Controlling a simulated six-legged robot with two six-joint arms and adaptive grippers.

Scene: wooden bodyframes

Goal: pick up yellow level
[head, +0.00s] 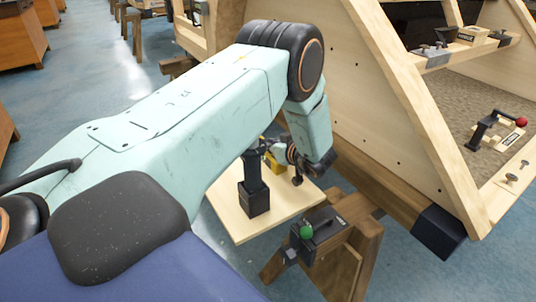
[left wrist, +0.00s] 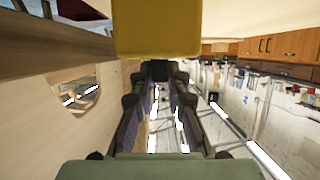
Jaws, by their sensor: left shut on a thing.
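The yellow level shows in the left wrist view (left wrist: 157,30) as a yellow block across the top, at the far end of the fingers. In the head view a small yellow piece, likely the level (head: 274,161), shows beside my left wrist, partly hidden by the arm. My left gripper (left wrist: 160,75) is shut on the level, its two fingers reaching up to it. In the head view this gripper is mostly hidden behind my left arm, above a light wooden board. My right gripper is in neither view.
A black upright tool (head: 255,188) stands on the wooden board (head: 233,222). A dark tool with a green knob (head: 306,232) is on the wooden trestle (head: 350,262). A large wooden frame (head: 395,110) rises close on the right.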

